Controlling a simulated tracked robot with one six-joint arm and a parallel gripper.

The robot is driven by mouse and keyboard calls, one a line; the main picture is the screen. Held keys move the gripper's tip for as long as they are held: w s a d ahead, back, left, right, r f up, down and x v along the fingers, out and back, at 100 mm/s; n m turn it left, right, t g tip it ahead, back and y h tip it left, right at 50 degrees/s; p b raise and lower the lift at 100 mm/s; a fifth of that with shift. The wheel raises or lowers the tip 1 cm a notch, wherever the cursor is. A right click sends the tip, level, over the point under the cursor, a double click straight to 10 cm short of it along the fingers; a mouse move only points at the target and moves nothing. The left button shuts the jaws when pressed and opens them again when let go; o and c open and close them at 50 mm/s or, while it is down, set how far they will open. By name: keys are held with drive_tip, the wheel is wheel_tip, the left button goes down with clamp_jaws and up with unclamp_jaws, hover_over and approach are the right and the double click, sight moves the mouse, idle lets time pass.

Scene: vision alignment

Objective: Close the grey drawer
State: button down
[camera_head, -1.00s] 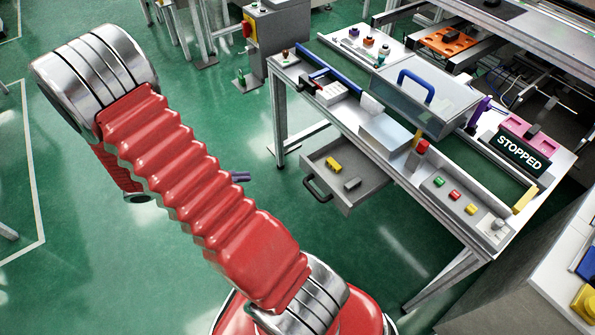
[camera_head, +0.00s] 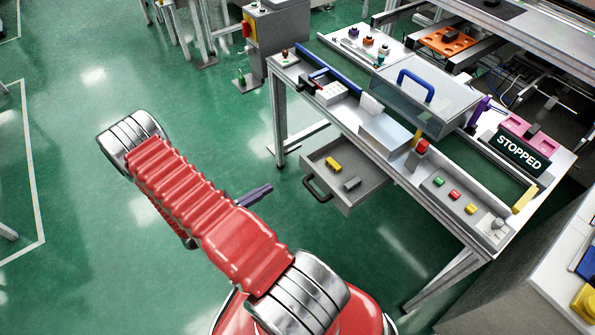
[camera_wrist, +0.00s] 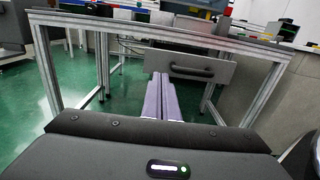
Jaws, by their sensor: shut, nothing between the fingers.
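The grey drawer (camera_head: 345,198) stands pulled out under the workbench in the head view. A yellow block (camera_head: 333,164) and a dark grey block (camera_head: 352,184) lie in it. Its dark handle (camera_head: 318,189) is on the front. In the wrist view the drawer front (camera_wrist: 176,66) and its handle (camera_wrist: 192,73) are ahead, slightly right of my fingers. My gripper (camera_head: 266,188) shows purple fingers beyond my red arm, to the left of the handle and apart from it. In the wrist view my gripper (camera_wrist: 161,78) is shut and empty, its fingertips pointing towards the drawer front.
The workbench (camera_head: 441,205) carries a lidded box with a blue handle (camera_head: 416,85), a button panel (camera_head: 455,195) and a "STOPPED" sign (camera_head: 521,152). Bench legs (camera_head: 279,120) stand beside the drawer. Green floor in front of the drawer is clear.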

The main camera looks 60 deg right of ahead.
sight(306, 166)
idle(0.3)
drive_tip(key=shift+x, duration=7)
drive_tip(key=shift+d, duration=0.1)
